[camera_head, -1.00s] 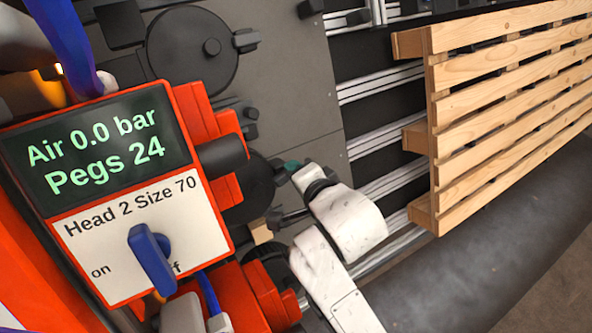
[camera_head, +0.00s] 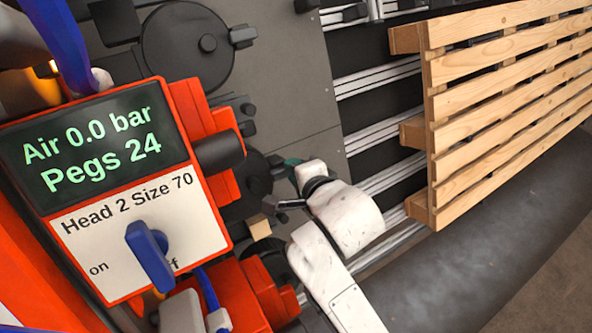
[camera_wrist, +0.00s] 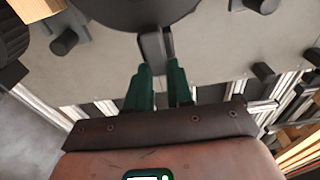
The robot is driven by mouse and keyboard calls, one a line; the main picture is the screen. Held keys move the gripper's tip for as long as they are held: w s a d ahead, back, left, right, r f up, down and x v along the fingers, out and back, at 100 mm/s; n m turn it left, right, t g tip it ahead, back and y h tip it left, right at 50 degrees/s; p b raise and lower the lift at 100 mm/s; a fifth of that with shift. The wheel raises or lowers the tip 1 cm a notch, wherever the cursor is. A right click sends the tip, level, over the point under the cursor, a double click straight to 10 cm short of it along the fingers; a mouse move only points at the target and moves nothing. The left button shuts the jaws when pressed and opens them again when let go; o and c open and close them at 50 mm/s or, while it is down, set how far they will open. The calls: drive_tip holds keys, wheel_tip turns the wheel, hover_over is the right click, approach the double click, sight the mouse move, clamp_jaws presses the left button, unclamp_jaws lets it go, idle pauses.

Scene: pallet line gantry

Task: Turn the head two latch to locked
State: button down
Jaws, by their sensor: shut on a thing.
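In the wrist view, a dark grey latch lever (camera_wrist: 155,50) sticks out from the rim of a round dark disc (camera_wrist: 133,12). My gripper (camera_wrist: 162,78) has its two green fingers shut on the lever's end, one on each side. In the head view, a bit of green at my gripper (camera_head: 292,162) shows beside a dark disc (camera_head: 253,175), behind the orange box.
An orange control box (camera_head: 226,232) stands close at left, with a screen (camera_head: 95,145) reading Air 0.0 bar, Pegs 24, a Head 2 Size 70 label and a blue switch (camera_head: 150,255). A wooden pallet (camera_head: 500,110) stands at right. A dark roller (camera_head: 470,215) lies below it.

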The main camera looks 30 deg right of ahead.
drive_tip(key=c, duration=1)
unclamp_jaws()
drive_tip(key=v, duration=1)
drive_tip(key=shift+s+r, duration=0.15)
drive_tip(key=shift+s, duration=0.2)
